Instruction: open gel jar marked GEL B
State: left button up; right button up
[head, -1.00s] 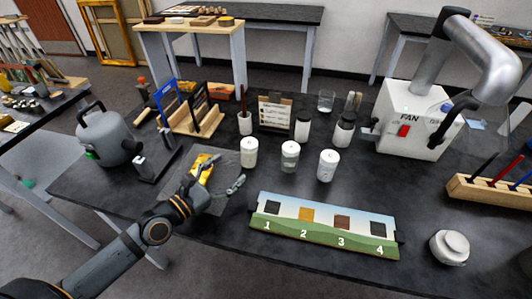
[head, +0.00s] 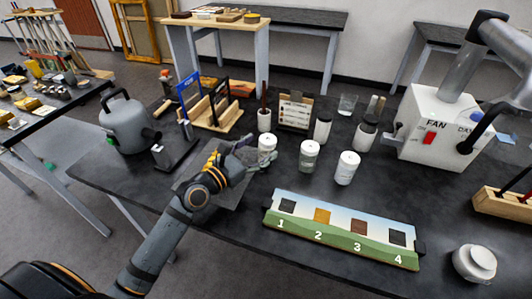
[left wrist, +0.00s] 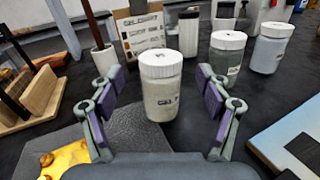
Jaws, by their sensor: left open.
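Three white-lidded jars stand upright in a row on the dark bench: a left jar (head: 267,146), a middle jar (head: 309,155) and a right jar (head: 346,168). Their label letters are too small to read surely, so I cannot tell which is GEL B. My left gripper (head: 254,156) is at the left jar, open. In the left wrist view, the left jar (left wrist: 160,88) stands between the spread fingers of the left gripper (left wrist: 160,97), with gaps on both sides. Its lid is on. The middle jar (left wrist: 226,55) and right jar (left wrist: 269,48) stand beyond, to the right. My right gripper is not in view.
A numbered swatch board (head: 340,238) lies in front of the jars. A brush cup (head: 264,121), a card stand (head: 294,112) and dark-lidded bottles (head: 364,135) stand close behind. A fan box (head: 432,128) is at right.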

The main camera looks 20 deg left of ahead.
pick_arm(q)
jog(key=x, duration=0.3)
jog(key=shift+w+d, duration=0.15)
jog(key=shift+w, duration=0.1)
jog(key=shift+c, duration=0.7)
jog(key=c, duration=1.2)
jog(key=shift+c, duration=0.4)
jog(key=shift+r, duration=0.3)
jog(key=r+p, duration=0.1)
jog(key=r, duration=0.1)
jog(key=s+r+p, duration=0.1)
jog(key=r, duration=0.1)
jog(key=shift+r+p, duration=0.1)
jog(key=shift+p, duration=0.2)
jog(key=s+d+r+p, duration=0.2)
jog(key=s+r+p, duration=0.6)
jog(key=s, duration=0.5)
jog(key=shift+r, duration=0.2)
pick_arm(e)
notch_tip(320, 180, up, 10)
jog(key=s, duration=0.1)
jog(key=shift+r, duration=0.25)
